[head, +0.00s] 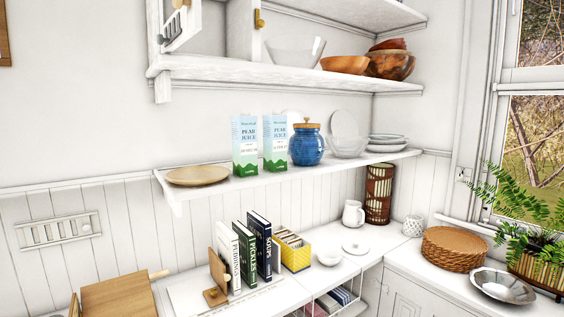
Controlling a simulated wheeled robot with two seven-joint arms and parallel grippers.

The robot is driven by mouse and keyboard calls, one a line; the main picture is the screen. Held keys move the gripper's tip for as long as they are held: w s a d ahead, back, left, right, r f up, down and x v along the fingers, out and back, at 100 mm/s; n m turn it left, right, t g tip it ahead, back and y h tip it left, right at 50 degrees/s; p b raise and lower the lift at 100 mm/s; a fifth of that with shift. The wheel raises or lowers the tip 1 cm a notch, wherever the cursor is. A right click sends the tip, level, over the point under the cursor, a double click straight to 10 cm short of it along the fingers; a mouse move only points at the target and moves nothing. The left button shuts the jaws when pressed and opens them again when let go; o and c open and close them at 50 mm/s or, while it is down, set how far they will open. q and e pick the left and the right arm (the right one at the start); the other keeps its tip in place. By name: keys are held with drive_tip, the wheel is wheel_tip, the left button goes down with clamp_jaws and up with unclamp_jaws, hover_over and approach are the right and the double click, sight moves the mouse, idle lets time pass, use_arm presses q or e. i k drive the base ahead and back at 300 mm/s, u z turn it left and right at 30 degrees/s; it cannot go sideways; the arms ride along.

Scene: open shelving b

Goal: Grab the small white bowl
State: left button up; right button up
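A small white bowl (330,257) sits on the white counter, just right of a yellow patterned box and left of a small white lidded dish. It looks upright; whether it holds anything is too small to tell. Neither of my grippers shows in the head view.
The yellow box (291,250) and upright books (245,248) stand left of the bowl. A white lidded dish (356,248) and a white pitcher (353,214) are behind and right. A shelf (225,186) with juice cartons (245,145) and a blue jar (307,147) overhangs the counter.

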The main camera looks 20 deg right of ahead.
sight(329, 256)
drive_tip(key=z, duration=1.8)
drive_tip(key=i, duration=2.55)
drive_tip(key=u, duration=1.25)
